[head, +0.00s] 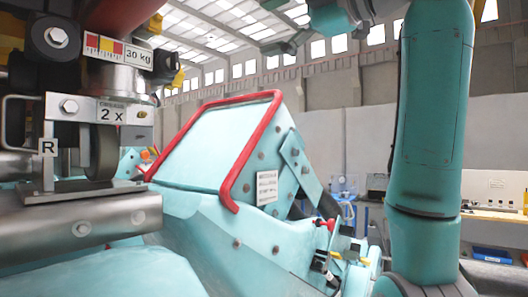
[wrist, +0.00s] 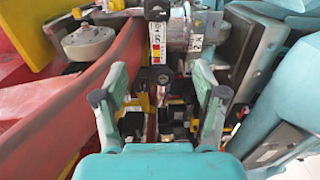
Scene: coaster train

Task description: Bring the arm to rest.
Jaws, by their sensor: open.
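My arm stands raised at the right of the head view, a thick teal link (head: 428,120) rising out of the top of the picture. My gripper (head: 280,25) shows in part at the top of the head view, high above the teal coaster train car (head: 215,150). In the wrist view my gripper (wrist: 160,95) has its two teal fingers wide apart, with nothing held between them. Behind the fingers are a metal wheel assembly (wrist: 190,35) and a red rail (wrist: 70,95). How far they are from the fingertips is hard to tell.
A red bar (head: 250,150) frames the car's panel. A workbench (head: 495,215) with a blue bin (head: 491,255) stands far right. Open air surrounds the gripper in the head view.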

